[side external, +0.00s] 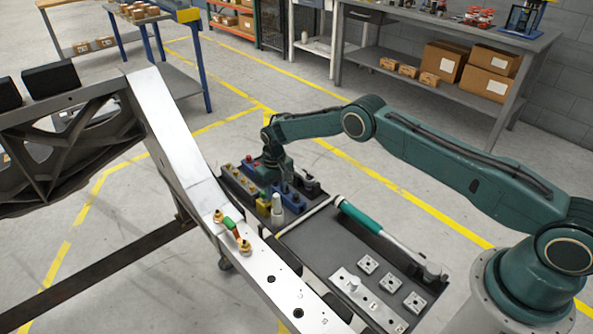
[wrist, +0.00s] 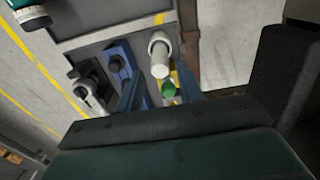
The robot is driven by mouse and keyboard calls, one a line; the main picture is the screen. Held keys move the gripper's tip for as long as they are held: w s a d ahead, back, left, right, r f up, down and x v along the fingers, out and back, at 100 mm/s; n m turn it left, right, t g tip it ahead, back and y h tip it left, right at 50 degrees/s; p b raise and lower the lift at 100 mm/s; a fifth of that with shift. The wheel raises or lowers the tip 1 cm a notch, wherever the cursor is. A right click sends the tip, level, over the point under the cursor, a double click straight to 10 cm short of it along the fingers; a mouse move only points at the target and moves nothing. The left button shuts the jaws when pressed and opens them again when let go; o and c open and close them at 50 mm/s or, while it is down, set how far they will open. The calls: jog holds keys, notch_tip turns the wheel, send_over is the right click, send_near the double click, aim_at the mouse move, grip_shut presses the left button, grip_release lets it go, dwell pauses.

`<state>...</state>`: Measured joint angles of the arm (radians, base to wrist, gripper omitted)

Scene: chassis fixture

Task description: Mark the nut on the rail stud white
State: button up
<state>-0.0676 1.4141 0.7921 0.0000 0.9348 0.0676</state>
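The silver rail (side external: 185,160) runs diagonally through the side view. Two brass-coloured studs with nuts, one (side external: 218,216) and another (side external: 244,246), stand on it, with a green and orange piece (side external: 232,227) between them. I see no clear white mark on either nut, but they are small. My gripper (side external: 275,188) is low over the tool tray, away from the rail. In the wrist view my gripper (wrist: 158,93) has its two blue fingers apart, with a green-topped item (wrist: 168,90) in a yellow holder between them. A white cylindrical item (wrist: 160,56) stands close by; it shows in the side view too (side external: 277,204).
The rail edge lies close left of the tray. Open floor lies behind.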

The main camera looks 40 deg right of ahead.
aim_at(276, 195)
jog(key=shift+f, duration=2.05)
grip_shut()
jog(key=shift+r, duration=0.1)
jog(key=shift+r, duration=3.7)
